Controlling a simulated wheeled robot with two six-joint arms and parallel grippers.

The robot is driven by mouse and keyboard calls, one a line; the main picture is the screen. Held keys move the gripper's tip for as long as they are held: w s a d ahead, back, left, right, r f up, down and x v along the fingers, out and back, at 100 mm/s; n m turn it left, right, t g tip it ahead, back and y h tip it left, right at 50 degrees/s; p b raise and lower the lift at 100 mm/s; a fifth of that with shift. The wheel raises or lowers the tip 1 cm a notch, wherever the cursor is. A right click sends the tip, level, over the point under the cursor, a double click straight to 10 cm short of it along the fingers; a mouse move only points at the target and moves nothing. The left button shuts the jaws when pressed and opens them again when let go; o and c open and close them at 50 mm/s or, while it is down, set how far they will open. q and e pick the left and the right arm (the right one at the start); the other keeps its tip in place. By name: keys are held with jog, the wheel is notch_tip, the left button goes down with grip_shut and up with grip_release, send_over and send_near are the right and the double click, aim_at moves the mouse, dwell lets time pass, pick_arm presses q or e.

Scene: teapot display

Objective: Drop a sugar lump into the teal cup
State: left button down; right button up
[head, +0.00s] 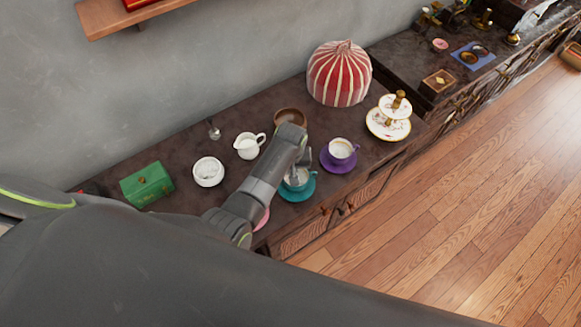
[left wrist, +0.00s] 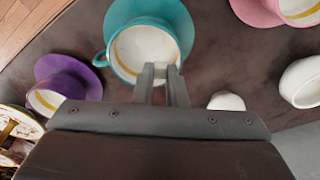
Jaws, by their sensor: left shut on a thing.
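The teal cup (head: 295,184) stands on its teal saucer (head: 296,195) near the front edge of the dark cabinet top, partly hidden by my left arm. In the left wrist view the teal cup (left wrist: 118,66) shows its pale inside and a gold band. My left gripper (left wrist: 162,70) has its fingertips over the cup's near rim. Its fingers are nearly together on a small pale thing, which I take to be the sugar lump; it is mostly hidden between them. A white bowl (head: 208,172) with white contents stands to the left. My right gripper is out of view.
A purple saucer (head: 338,166) with a cup stands right of the teal one; a pink saucer (head: 264,220) is to its left. A white jug (head: 247,147), brown bowl (head: 290,115), green box (head: 146,184), striped cosy (head: 339,74) and tiered stand (head: 389,124) surround them.

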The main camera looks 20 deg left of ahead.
pick_arm(q)
jog(key=c, duration=1.4)
grip_release()
jog(key=shift+r, duration=0.1)
jog(key=r, duration=0.5)
jog(key=s+r, duration=0.1)
jog(key=r, duration=0.5)
jog(key=s+r+b, duration=0.1)
jog(key=r, duration=0.5)
jog(key=shift+d, duration=0.35)
